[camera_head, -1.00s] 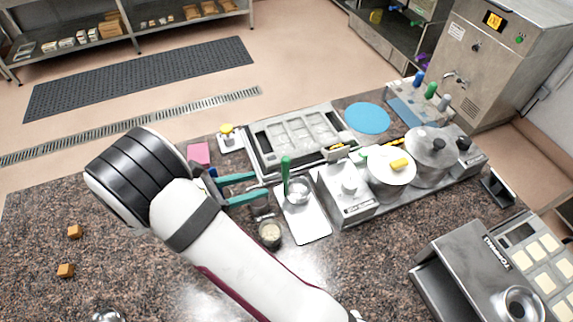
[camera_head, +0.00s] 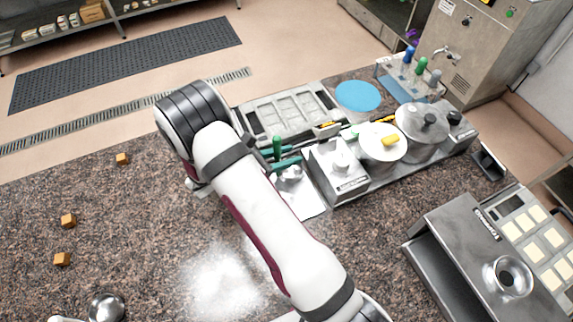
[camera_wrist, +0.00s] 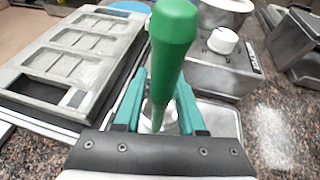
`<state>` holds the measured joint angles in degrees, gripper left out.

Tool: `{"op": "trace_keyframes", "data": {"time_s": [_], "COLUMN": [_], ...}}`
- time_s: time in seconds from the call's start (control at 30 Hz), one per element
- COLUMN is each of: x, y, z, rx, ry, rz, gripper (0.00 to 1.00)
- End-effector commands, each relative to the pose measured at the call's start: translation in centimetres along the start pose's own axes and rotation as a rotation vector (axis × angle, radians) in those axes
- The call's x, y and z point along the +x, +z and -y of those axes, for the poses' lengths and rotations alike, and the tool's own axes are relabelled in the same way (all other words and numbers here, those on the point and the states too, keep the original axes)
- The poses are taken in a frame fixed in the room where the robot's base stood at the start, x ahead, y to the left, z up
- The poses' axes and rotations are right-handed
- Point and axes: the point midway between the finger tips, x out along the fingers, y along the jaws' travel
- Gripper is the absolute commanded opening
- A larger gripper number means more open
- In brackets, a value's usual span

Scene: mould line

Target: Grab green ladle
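The green ladle (camera_head: 277,146) stands upright, its lower end at a metal cup on a pale tray (camera_head: 308,203). In the wrist view its thick green handle (camera_wrist: 170,45) rises close to the camera and narrows downward. My gripper (camera_head: 288,155) is open, its two teal fingers on either side of the handle. The wrist view also shows my gripper (camera_wrist: 160,88) with a finger left and right of the handle and a gap beside it. The ladle's lower end is mostly hidden behind the handle and fingers.
A grey mould tray (camera_head: 288,115) lies behind my gripper. A silver stove unit (camera_head: 338,170) with pots stands close on the right. A blue disc (camera_head: 358,96) and a rack with coloured handles (camera_head: 408,84) are farther back. The counter at front left is largely clear, with small orange cubes (camera_head: 68,221).

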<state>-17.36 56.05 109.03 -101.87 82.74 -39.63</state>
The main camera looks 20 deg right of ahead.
Motion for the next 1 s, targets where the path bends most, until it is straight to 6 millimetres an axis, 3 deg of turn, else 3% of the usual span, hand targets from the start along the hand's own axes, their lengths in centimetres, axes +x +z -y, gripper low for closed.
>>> {"op": "trace_keyframes", "data": {"time_s": [0.03,0.2,1.0], "x": [-0.01,-0.03,-0.04], "y": [0.01,0.01,0.03], "z": [0.0,0.0,-0.01], "rx": [0.0,0.0,0.001], "ry": [0.0,0.0,0.0], "rz": [0.0,0.0,0.0], "gripper": [0.28,0.0,0.0]}}
